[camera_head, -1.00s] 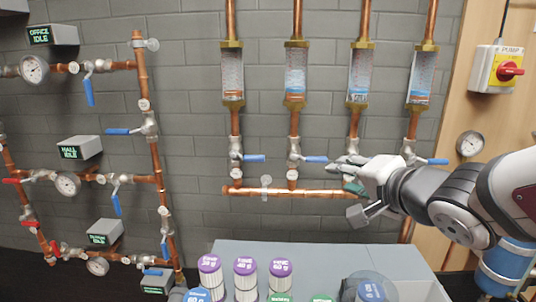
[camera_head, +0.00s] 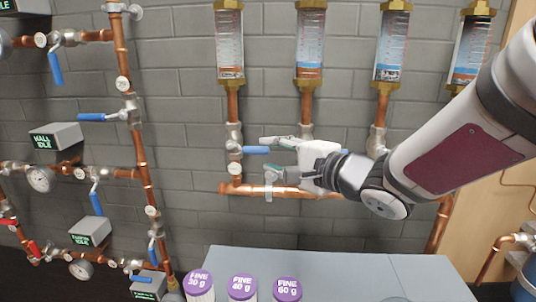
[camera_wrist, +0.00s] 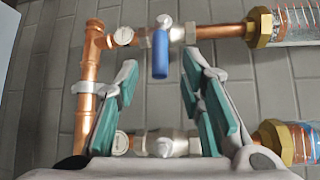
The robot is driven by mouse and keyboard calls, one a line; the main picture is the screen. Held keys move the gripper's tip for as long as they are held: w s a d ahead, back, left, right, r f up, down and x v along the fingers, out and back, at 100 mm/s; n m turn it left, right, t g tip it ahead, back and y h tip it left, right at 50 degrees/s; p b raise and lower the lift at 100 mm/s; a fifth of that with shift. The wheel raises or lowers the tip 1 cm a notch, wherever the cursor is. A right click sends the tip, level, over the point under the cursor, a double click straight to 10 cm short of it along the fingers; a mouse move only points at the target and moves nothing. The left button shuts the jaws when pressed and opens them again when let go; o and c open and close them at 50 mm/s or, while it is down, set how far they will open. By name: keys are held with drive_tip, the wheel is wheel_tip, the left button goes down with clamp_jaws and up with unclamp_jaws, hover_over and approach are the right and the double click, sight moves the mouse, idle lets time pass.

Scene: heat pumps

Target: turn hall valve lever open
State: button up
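The small grey display box reading HALL IDLE (camera_head: 56,137) is at the left, above a pipe run with a gauge. A blue lever (camera_head: 95,197) hangs down from the valve on that run. My gripper (camera_head: 268,158) is well to the right, by the row of valves under the flow meters. It is open and empty, with teal pads. The leftmost of these valves has a blue lever (camera_head: 255,150) pointing right towards my fingers. In the wrist view this lever (camera_wrist: 160,55) lies just ahead of the gap between the fingertips; contact cannot be told.
Flow meters (camera_head: 229,45) stand above these valves, and a horizontal copper pipe (camera_head: 230,189) runs below. A vertical copper pipe (camera_head: 146,180) stands between my gripper and the hall lever. Purple-capped FINE jars (camera_head: 242,287) stand by a grey surface (camera_head: 330,265) below.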

sight(261, 151)
drive_tip(key=b+x, duration=0.1)
drive_tip(key=x, duration=0.5)
drive_tip(key=shift+s, duration=0.1)
clamp_jaws()
